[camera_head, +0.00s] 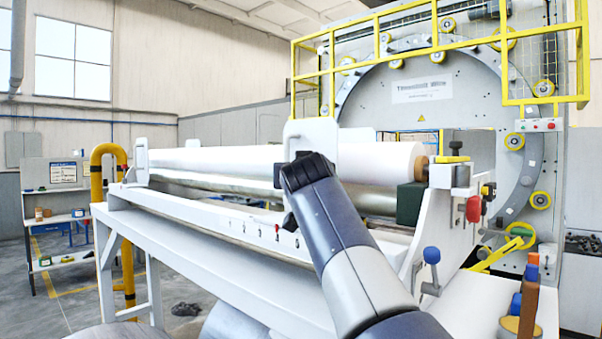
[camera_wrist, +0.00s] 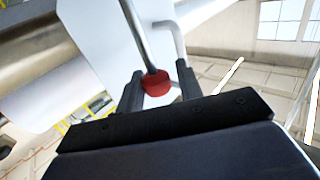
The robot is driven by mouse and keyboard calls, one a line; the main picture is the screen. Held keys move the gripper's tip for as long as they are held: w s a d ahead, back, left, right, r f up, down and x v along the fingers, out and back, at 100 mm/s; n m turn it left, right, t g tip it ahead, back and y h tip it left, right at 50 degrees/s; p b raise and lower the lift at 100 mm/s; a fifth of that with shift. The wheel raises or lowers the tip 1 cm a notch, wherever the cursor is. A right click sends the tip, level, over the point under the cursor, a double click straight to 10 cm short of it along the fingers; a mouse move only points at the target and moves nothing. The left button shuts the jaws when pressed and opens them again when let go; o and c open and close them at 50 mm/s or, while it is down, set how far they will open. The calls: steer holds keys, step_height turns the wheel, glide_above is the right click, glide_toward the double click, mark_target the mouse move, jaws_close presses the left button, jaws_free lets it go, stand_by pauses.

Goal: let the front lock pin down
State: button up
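A red knob (camera_wrist: 157,84) on a bent metal rod (camera_wrist: 137,35) shows in the wrist view, in front of a white upright plate (camera_wrist: 95,40). My gripper (camera_wrist: 160,78) has its two dark fingers on either side of the knob. The knob lies close to the left finger, and a narrow gap shows at the right finger, so the gripper looks open around it. In the head view, my arm reaches to the white plate (camera_head: 312,130) beside the long white roll (camera_head: 225,159); my fingers and the knob are hidden there.
A white frame (camera_head: 230,255) carries the roll. At its near end are a red handle (camera_head: 473,208) and a blue-knobbed lever (camera_head: 431,256). A large wrapping ring (camera_head: 350,90) with yellow railings stands behind. A yellow post (camera_head: 97,200) is at the left.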

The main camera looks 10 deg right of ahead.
jaws_close()
steer(key=shift+w+a+f, duration=0.1)
step_height(320, 180, down, 3)
steer(key=b, duration=0.3)
steer(key=shift+c, duration=0.2)
jaws_free()
steer(key=shift+o, duration=0.6)
steer(key=shift+a, duration=0.15)
steer(key=o, duration=0.3)
